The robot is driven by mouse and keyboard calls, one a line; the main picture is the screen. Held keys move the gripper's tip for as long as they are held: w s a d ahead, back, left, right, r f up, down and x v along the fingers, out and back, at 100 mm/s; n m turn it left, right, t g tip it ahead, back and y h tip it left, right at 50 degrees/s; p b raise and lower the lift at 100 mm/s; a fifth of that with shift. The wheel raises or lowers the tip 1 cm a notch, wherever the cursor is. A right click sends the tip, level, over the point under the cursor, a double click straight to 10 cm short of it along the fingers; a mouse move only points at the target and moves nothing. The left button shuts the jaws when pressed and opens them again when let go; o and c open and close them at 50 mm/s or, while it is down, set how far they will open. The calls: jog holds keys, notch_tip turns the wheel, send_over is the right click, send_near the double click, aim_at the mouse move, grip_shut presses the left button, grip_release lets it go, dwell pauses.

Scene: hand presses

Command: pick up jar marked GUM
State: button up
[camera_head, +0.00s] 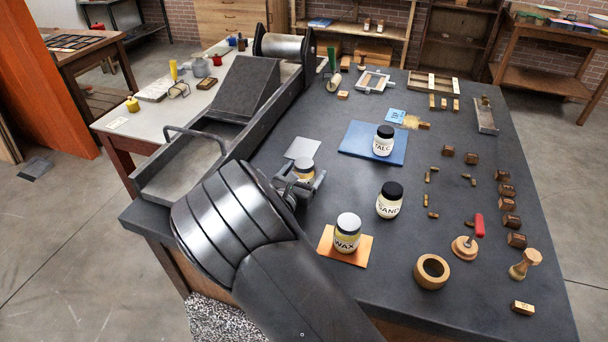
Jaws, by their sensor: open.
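A small jar with a grey-brown lid and yellowish body (304,169) stands on the dark bench top, left of the blue mat. Its label is hidden, so I cannot read GUM on it. My gripper (307,184) is open, low at this jar's near side. Its fingers cover the jar's lower part; I cannot tell whether they touch it. Three other jars show readable labels: TALC with a black lid (383,142), SAND with a black lid (389,201), and WAX with a pale lid (347,234).
The TALC jar stands on a blue mat (356,147), the WAX jar on an orange mat (326,245). A grey plate (303,147) lies behind my gripper. A long press bed (182,168) runs along the left. A wooden ring (431,271) and red-handled tool (478,226) are at right.

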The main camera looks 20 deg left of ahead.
jog(key=shift+w+d, duration=0.1)
jog(key=shift+w, duration=0.75)
jog(key=shift+c, duration=0.2)
jog(key=c, duration=1.2)
jog(key=shift+o, duration=0.2)
jog(key=shift+r, duration=0.1)
